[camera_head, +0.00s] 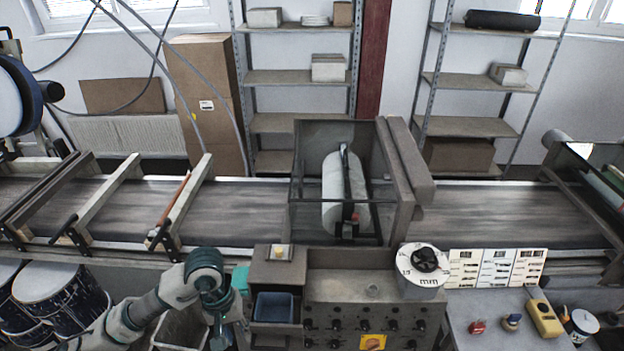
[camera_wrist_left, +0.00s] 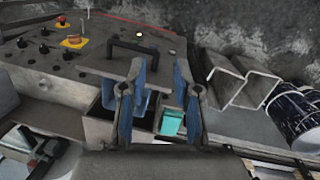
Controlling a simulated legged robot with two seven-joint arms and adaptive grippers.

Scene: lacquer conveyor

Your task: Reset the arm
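My left arm comes in from the lower left in the head view, bent at a teal-and-grey joint. My left gripper (camera_head: 218,332) is low beside the left end of the control console (camera_head: 330,288), and its fingers are hard to make out there. In the left wrist view my left gripper (camera_wrist_left: 160,80) has its two blue-padded fingers apart, with nothing between them. Behind the fingers are the console's open compartment and a teal item (camera_wrist_left: 172,122). My right gripper is in neither view.
A conveyor (camera_head: 245,212) runs across behind the console, with a glass-sided booth (camera_head: 300,170) around a white cylinder (camera_head: 333,195). A blue bin (camera_head: 273,307) sits in the console. Drums (camera_head: 62,295) stand at the left. A side table (camera_head: 490,312) holds small items at the right.

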